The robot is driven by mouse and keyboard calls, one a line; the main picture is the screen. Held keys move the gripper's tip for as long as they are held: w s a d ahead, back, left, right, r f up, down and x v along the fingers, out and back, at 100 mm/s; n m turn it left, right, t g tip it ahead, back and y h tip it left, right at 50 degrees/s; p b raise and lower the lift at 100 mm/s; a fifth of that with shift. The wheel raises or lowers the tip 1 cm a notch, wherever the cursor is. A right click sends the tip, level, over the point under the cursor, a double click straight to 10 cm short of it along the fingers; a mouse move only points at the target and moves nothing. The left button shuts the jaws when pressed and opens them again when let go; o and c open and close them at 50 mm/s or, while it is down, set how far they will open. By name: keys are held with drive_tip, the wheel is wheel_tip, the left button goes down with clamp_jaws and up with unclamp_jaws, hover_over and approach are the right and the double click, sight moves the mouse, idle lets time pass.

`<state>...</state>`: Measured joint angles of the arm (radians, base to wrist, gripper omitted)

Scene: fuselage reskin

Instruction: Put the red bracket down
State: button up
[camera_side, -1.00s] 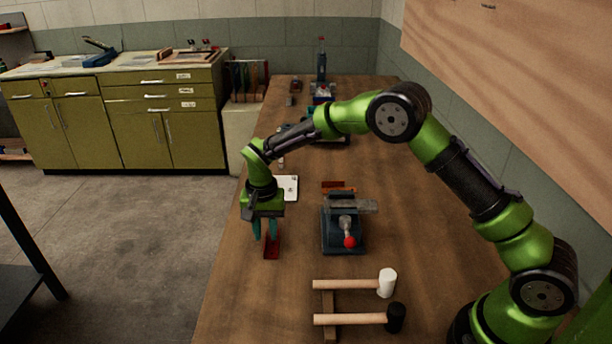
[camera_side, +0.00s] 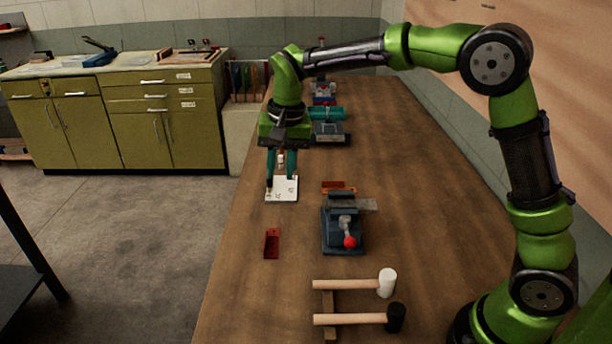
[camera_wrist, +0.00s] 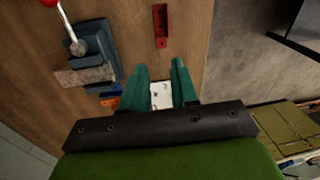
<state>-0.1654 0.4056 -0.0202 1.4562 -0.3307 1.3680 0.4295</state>
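The red bracket (camera_side: 272,243) lies on the wooden workbench near its left edge, in front of the white plate. It also shows in the wrist view (camera_wrist: 160,25), at the top, beyond the fingertips and apart from them. My gripper (camera_side: 282,182) is up over the white plate (camera_side: 284,194), with its teal fingers pointing down. In the wrist view my gripper (camera_wrist: 158,75) has its two fingers spread, with nothing between them but the plate seen below.
A blue vise (camera_side: 342,225) with a red-tipped handle stands right of the bracket. An orange part (camera_side: 338,187) lies behind it. Two mallets (camera_side: 355,284) (camera_side: 360,320) lie on a rest at the front. The bench's right side is clear.

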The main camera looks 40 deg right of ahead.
drive_tip(key=s+d+r+n+t+y, duration=0.1)
drive_tip(key=s+d+r+t, duration=0.1)
drive_tip(key=s+r, duration=0.35)
drive_tip(key=s+d+r+n+t, duration=0.1)
drive_tip(key=s+r, duration=0.1)
drive_tip(key=s, duration=0.6)
drive_tip(key=s+d+f+n+t, duration=0.1)
drive_tip(key=s+f+t, duration=0.2)
drive_tip(key=s, duration=0.7)
drive_tip(key=shift+d+n, duration=0.35)
drive_tip(key=shift+n, duration=0.05)
